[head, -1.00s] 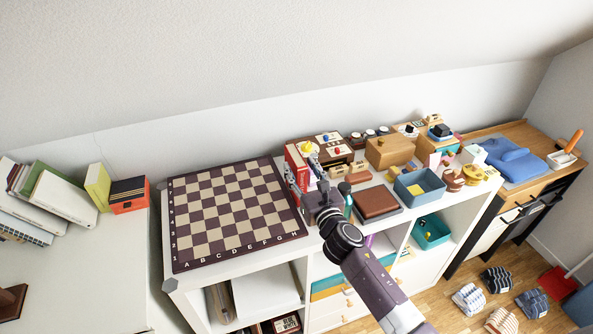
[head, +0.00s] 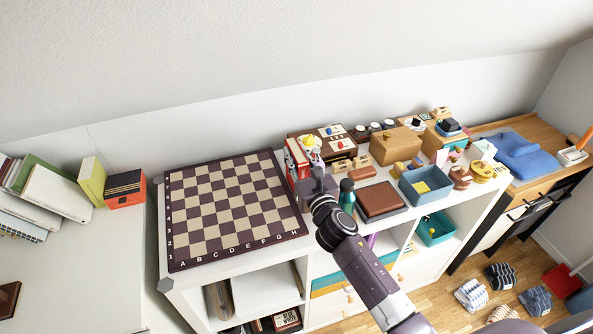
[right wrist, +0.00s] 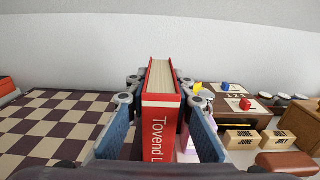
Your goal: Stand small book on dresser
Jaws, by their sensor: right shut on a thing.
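The small red book (head: 289,163) with cream pages is upright at the right edge of the chessboard on the white dresser (head: 240,262). In the right wrist view, the red book (right wrist: 160,128) stands between my right gripper's fingers, its lettered spine facing the camera. My right gripper (head: 306,172) is shut on it; in the wrist view the gripper (right wrist: 163,100) has blue-padded fingers on both sides. The book's lower end is hidden, so I cannot tell whether it touches the dresser top. My left gripper is out of view.
The chessboard (head: 230,205) fills the dresser's left part. Yellow and orange-black books (head: 125,189) stand on the left desk.

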